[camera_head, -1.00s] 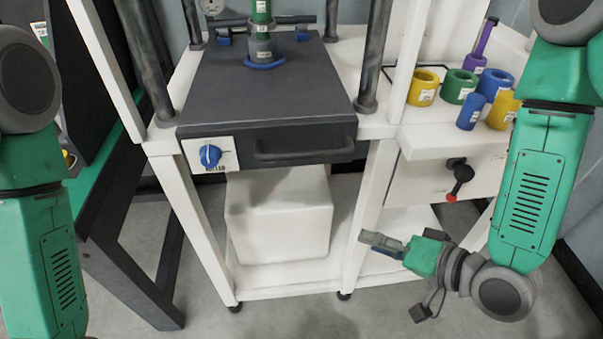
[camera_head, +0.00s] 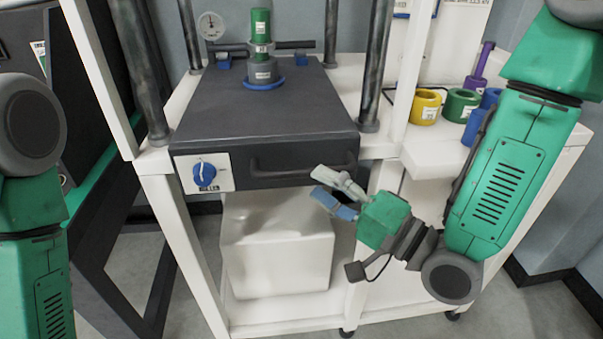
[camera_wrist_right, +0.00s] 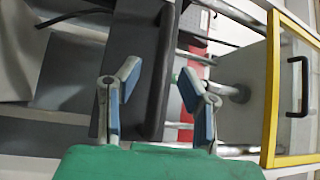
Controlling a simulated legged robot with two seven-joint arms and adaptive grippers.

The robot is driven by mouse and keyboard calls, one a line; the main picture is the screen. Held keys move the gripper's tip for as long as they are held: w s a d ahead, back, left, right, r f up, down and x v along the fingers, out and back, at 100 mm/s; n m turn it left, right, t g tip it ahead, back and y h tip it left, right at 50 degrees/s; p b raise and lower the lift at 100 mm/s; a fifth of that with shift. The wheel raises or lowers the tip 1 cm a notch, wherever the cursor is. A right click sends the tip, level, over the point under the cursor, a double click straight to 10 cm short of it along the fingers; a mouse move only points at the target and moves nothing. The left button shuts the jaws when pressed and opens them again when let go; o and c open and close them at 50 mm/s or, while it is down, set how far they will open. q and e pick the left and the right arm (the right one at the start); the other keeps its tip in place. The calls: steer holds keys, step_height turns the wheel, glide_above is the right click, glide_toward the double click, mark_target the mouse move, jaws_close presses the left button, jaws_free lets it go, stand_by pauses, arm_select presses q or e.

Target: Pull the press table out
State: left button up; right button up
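The press table (camera_head: 260,115) is a dark grey slab with a bar handle (camera_head: 300,168) across its front face. A green and grey cylindrical stack (camera_head: 261,50) stands upright on it in a blue ring. My right gripper (camera_head: 322,186) is open and empty, just below and in front of the handle's right part, apparently not touching it. In the right wrist view the two blue-padded fingers are spread (camera_wrist_right: 158,85), with the table's dark edge (camera_wrist_right: 155,70) beyond and between them. Only a link of my left arm shows; its gripper is out of view.
A blue knob (camera_head: 204,173) sits on the front panel left of the handle. Dark columns (camera_head: 372,70) and white frame posts flank the table. Yellow (camera_head: 425,106) and green rings stand on the right shelf. A white box (camera_head: 277,250) sits below. The space before the handle is otherwise clear.

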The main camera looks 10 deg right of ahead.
mark_target(302, 175)
steer(key=shift+x, duration=2.3)
steer(key=shift+c, duration=0.3)
jaws_close()
steer(key=shift+s+f, duration=0.1)
